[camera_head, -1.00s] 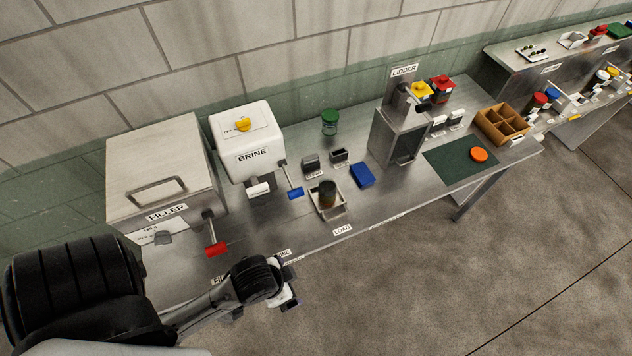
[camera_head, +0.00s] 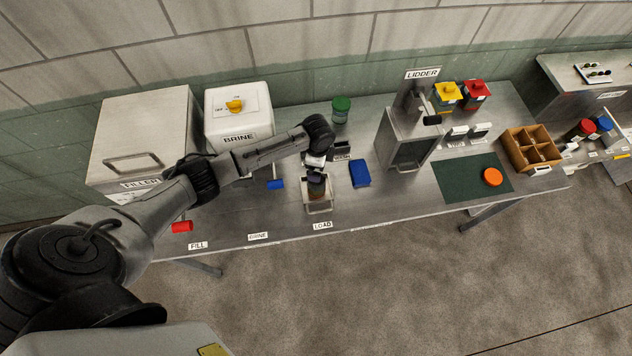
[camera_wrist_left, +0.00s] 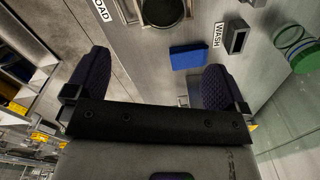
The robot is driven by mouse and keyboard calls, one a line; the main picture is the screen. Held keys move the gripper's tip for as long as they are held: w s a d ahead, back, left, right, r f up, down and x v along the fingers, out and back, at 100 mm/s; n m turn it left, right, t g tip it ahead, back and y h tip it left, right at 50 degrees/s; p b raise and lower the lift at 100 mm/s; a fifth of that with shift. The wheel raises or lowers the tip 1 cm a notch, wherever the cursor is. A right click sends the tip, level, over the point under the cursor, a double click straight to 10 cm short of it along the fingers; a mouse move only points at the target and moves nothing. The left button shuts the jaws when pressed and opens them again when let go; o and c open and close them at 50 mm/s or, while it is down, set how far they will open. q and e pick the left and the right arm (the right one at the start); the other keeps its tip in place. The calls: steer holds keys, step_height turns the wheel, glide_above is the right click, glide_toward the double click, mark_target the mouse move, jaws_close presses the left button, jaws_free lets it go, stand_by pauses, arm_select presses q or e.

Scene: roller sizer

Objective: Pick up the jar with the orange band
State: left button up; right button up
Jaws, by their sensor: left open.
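A dark-topped jar (camera_head: 318,190) with a brownish body stands in a small metal tray (camera_head: 319,209) behind the LOAD label. I cannot make out an orange band on it. My left gripper (camera_head: 315,174) hangs just above and in front of this jar in the head view and partly hides it. In the left wrist view my open left gripper (camera_wrist_left: 155,78) has nothing between its fingers. The jar's round black top (camera_wrist_left: 163,10) shows beyond the fingertips at the upper edge. A green-lidded jar (camera_head: 340,109) stands farther back. My right gripper is not in view.
A blue block (camera_head: 360,173) lies right of the tray. The BRINE machine (camera_head: 238,115) stands left, the LIDDER (camera_head: 408,140) right. An orange disc (camera_head: 492,177) lies on a green mat (camera_head: 460,187). A wooden divided box (camera_head: 530,150) stands at right.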

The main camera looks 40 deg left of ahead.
arm_select(q)
step_height(320, 180, down, 8)
steer(key=b, duration=0.5)
steer(key=shift+w+a+f, duration=0.15)
steer(key=shift+w+a, duration=0.1)
steer(key=shift+a, duration=0.1)
steer(key=f+b, duration=0.5)
steer(key=shift+s+f, duration=0.1)
steer(key=shift+s, duration=0.15)
steer(key=shift+c, duration=0.5)
steer(key=c, duration=1.3)
